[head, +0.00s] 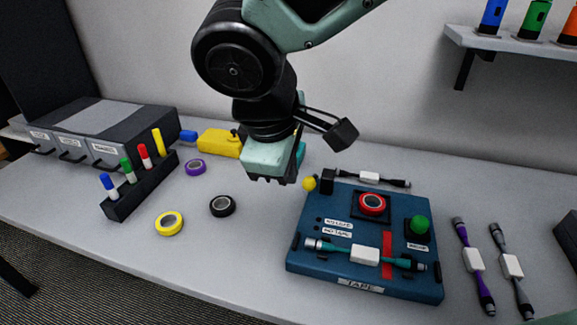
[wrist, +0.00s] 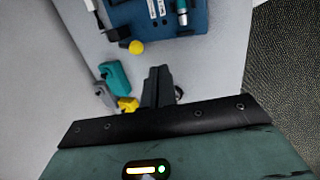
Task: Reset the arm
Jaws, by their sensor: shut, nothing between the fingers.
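My arm reaches over the table from the top of the head view. My gripper (head: 270,180) hangs above the table, left of the blue tape board (head: 330,259). In the wrist view my gripper (wrist: 158,72) shows its fingers together with nothing between them. It touches nothing that I can see. A teal-ended cable with a white label (head: 365,254) lies across the front of the board.
On the board are a red button (head: 372,204) and a green knob (head: 419,225). Purple (head: 473,260) and grey (head: 512,266) cables lie right. Yellow (head: 169,223), black (head: 222,206) and purple (head: 195,167) tape rolls lie left, near a marker rack (head: 140,190). A shelf (head: 510,42) hangs upper right.

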